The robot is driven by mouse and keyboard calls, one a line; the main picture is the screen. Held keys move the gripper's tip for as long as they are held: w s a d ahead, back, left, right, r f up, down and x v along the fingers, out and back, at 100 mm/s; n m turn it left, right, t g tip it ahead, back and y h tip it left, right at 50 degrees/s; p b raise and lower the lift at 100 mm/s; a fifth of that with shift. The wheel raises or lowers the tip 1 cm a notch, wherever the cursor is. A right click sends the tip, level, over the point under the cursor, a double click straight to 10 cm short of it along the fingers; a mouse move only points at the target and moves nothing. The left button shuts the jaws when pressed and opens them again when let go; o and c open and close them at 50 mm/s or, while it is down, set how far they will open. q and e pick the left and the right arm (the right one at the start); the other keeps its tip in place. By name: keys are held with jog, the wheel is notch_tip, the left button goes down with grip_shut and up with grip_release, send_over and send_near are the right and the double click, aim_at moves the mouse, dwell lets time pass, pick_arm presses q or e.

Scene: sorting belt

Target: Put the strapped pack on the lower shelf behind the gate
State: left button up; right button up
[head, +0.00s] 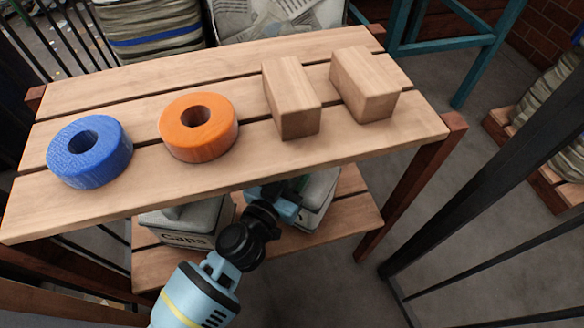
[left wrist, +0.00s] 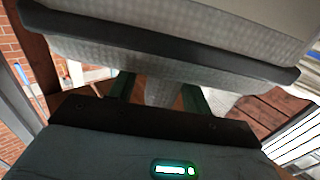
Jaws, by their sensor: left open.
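The strapped pack, pale grey with a dark strap, stands on the lower shelf (head: 345,222) in the head view (head: 318,198), partly under the upper boards. In the left wrist view the pack (left wrist: 190,55) fills the top, its dark strap running across. My left gripper (head: 277,197) reaches in below the upper shelf, close against the pack. In the left wrist view my left gripper (left wrist: 160,92) is open, its green fingers apart just under the strap, with a grey part of the pack between them. The fingertips are hidden. My right gripper is not in view.
A grey bin marked "Caps" (head: 185,225) stands left on the lower shelf. The upper shelf (head: 380,148) holds a blue ring (head: 89,151), an orange ring (head: 199,127) and two wooden blocks (head: 292,97). Black gate bars (head: 480,150) stand at the right.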

pick_arm(q)
jog(key=shift+r, duration=0.2)
jog(key=v, duration=1.2)
jog(key=shift+f, duration=0.1)
